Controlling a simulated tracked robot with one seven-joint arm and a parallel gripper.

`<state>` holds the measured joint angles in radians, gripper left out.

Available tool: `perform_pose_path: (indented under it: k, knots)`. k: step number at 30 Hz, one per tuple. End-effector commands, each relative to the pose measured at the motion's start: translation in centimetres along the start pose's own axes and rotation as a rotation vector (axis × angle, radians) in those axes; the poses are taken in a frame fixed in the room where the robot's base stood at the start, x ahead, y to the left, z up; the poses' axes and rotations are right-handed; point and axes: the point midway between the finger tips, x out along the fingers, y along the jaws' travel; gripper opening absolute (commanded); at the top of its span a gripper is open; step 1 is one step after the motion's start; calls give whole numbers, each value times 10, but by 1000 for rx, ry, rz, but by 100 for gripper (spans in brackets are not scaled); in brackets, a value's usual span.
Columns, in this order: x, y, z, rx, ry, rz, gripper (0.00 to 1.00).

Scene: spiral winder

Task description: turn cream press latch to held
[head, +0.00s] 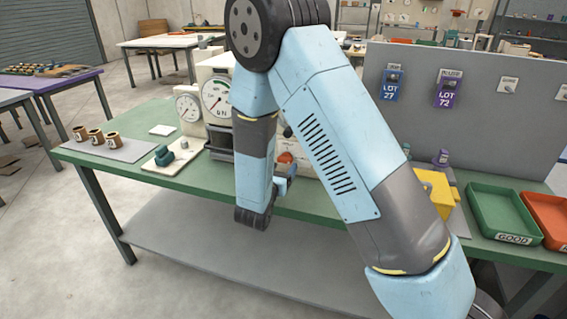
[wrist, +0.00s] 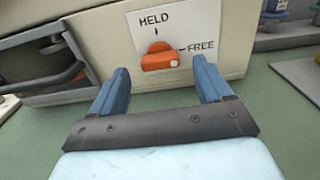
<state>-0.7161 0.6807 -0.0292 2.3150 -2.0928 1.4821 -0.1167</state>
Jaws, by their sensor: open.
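The cream press (wrist: 105,32) fills the top of the wrist view, and its lower front shows beside my arm in the head view (head: 308,166). On its white label plate (wrist: 205,18) sits the orange latch knob (wrist: 160,60), also visible in the head view (head: 286,157). HELD is printed above the knob and FREE to its right. The knob lies long side roughly level, toward the FREE mark. My gripper (wrist: 160,70) is open and empty, facing the knob, with one blue finger on each side in the wrist view. Contact with the knob cannot be told.
The green bench top (head: 115,166) carries the press. A dark lever or bracket (wrist: 45,65) lies left of my gripper. A dial gauge (head: 216,97), a yellow block (head: 436,190) and a green GOOD tray (head: 500,238) stand on the bench. My arm hides much of the press.

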Motion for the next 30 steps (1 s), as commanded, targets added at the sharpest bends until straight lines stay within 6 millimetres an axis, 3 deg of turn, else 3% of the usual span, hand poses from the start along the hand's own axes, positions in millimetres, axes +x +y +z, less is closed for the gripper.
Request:
perform_pose_path:
  k: [9,20,30]
  knots:
    - [33,0,0,-1,1,0,79]
    - [36,0,0,-1,1,1,79]
    - [36,0,0,-1,1,0,46]
